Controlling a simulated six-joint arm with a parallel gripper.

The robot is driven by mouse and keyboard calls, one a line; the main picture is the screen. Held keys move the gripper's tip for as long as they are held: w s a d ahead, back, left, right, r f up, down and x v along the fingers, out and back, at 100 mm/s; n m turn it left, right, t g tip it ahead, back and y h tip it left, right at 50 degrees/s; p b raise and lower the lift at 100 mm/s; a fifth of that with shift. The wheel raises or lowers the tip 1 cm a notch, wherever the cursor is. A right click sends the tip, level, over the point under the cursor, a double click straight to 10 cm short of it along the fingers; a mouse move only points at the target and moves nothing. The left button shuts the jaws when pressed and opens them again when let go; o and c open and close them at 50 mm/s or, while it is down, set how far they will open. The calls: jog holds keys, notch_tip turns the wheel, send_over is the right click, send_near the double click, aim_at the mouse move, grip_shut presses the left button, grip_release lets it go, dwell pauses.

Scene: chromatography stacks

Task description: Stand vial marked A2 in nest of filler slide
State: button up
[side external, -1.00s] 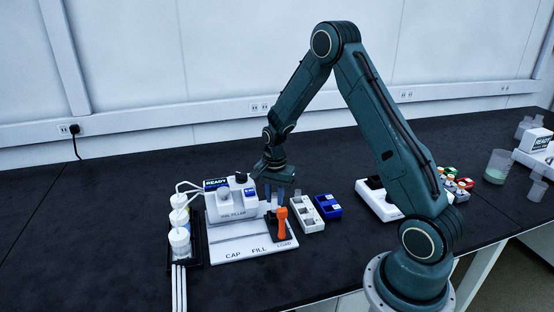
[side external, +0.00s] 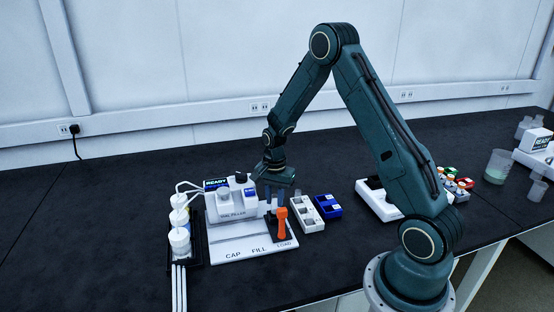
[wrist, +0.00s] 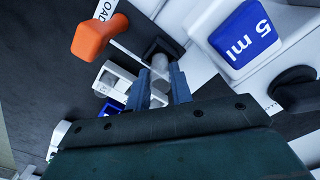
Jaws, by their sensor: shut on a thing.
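My gripper (side external: 275,200) points down over the load end of the vial filler. In the wrist view, my gripper (wrist: 160,82) is shut on a grey, translucent vial (wrist: 160,68). The vial's marking cannot be read. The dark nest of the filler slide (wrist: 155,47) shows right beyond the vial's end; I cannot tell whether the vial is in it or just above it. The slide's orange handle (side external: 282,222) stands in front of the fingers in the side view and shows at upper left in the wrist view (wrist: 98,36).
The white vial filler (side external: 225,208) stands left of my gripper, its screen reading READY. A white rack (side external: 306,214) and a blue rack (side external: 328,207) stand close on the right. White bottles (side external: 180,225) with tubing stand at far left.

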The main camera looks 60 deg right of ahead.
jog(key=shift+f, duration=1.4)
dwell(0.8)
jog(key=o, duration=1)
jog(key=shift+r, duration=0.1)
jog(key=shift+r, duration=3.9)
